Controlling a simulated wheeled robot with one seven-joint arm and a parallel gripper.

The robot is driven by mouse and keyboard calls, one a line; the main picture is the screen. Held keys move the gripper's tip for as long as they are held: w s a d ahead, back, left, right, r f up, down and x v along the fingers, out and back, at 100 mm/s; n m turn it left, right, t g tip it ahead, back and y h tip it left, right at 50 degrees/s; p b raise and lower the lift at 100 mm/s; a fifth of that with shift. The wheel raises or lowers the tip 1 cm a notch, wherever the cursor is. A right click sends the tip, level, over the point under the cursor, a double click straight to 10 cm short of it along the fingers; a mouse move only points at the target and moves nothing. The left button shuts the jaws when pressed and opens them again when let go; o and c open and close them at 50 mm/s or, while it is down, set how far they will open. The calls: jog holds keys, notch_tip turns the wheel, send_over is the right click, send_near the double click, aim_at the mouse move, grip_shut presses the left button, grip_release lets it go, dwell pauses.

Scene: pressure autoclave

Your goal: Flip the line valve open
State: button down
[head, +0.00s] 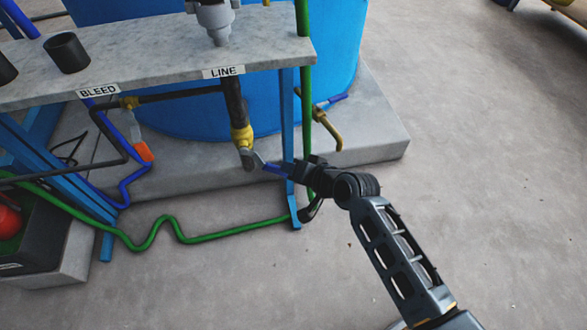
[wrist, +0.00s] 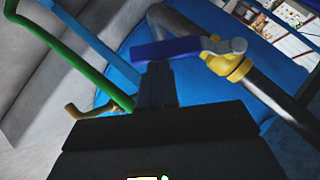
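The line valve (head: 242,137) has a yellow body on a dark pipe below the "LINE" label (head: 224,71). Its lever has a grey arm and a blue grip (head: 273,168), and sticks out to the right, crosswise to the pipe. My gripper (head: 292,170) is at the outer end of the blue grip. In the wrist view the blue grip (wrist: 166,49) lies across the tips of my grey fingers (wrist: 157,82), and the yellow valve body (wrist: 229,66) is to the right. I cannot tell whether the fingers are closed on the grip.
A blue post (head: 288,120) and green pipe (head: 306,100) stand close to my gripper. The bleed valve's orange-tipped handle (head: 144,152) hangs at left under the bench top (head: 150,58). A brass tap (head: 329,125) is behind. Open floor (head: 480,190) lies right.

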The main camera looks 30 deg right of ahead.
jog(key=f+b, duration=0.2)
jog(key=y+b, duration=0.1)
jog(key=shift+w+a+f+m+t, duration=0.1)
jog(key=shift+a+f+m+t, duration=0.25)
jog(key=shift+f+m+t, duration=0.05)
jog(key=w+a+f+m+t+y+b, duration=0.1)
jog(key=w+a+f+b, duration=0.1)
jog(key=a+f+b, duration=0.2)
jog(key=shift+a+y+b, duration=0.3)
jog(key=shift+a+b, duration=0.35)
jog(key=shift+a, duration=0.35)
jog(key=shift+a, duration=0.25)
jog(key=shift+d, duration=0.1)
